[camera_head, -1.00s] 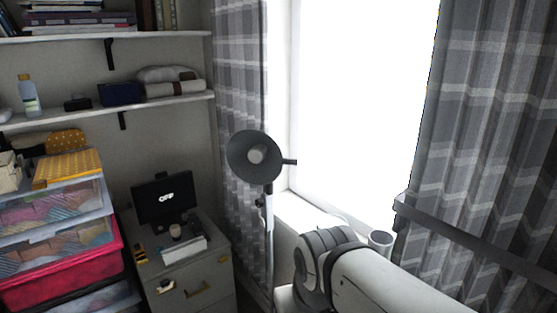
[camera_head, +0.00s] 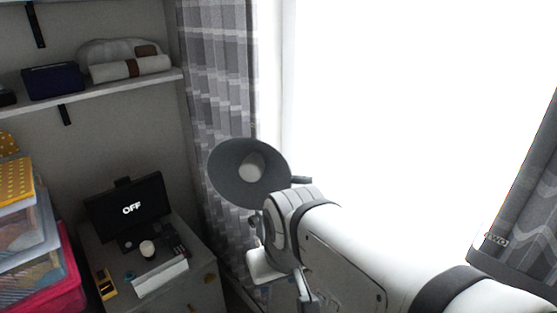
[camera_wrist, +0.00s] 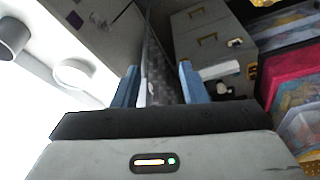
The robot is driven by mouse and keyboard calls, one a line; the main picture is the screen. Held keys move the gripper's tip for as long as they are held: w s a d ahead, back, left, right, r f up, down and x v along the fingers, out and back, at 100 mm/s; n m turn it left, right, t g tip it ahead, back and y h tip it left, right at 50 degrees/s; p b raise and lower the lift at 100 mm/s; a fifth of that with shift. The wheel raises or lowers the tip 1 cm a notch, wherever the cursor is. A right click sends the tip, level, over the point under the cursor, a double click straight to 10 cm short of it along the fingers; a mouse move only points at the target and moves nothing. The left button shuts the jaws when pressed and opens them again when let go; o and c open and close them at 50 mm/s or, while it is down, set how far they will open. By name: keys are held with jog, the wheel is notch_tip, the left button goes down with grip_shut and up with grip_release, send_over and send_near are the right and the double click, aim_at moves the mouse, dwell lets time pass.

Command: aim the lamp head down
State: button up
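The dark grey lamp head (camera_head: 232,187) is a round shade in front of the curtain, beside the bright window. Its open side and pale bulb (camera_head: 252,166) face towards my body camera, not straight down. A short dark stub shows at its right edge. My white arm covers much of the lamp's stand in the head view. I cannot make out my gripper's fingers there. In the wrist view, the two blue fingers of my gripper (camera_wrist: 160,86) stand apart. I cannot clearly make out the lamp head in the wrist view or anything held between the fingers.
A cabinet (camera_head: 205,268) bears a black screen (camera_head: 150,210) reading OFF and small items. Stacked plastic boxes (camera_head: 35,235) stand at left. A wall shelf (camera_head: 125,88) and plaid curtains (camera_head: 222,70) are behind. A cup (camera_wrist: 14,36) shows in the wrist view.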

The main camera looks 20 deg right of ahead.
jog(key=shift+a, duration=0.15)
jog(key=n+t+h+b, duration=0.75)
jog(key=h+b, duration=0.55)
jog(key=h, duration=0.2)
send_near(304, 183)
jog(key=x, duration=0.5)
jog(key=shift+w+d+r+p, duration=0.15)
jog(key=shift+w+d+p, duration=0.25)
jog(key=shift+d, duration=0.1)
jog(key=shift+p+x, duration=0.55)
jog(key=shift+x, duration=2.6)
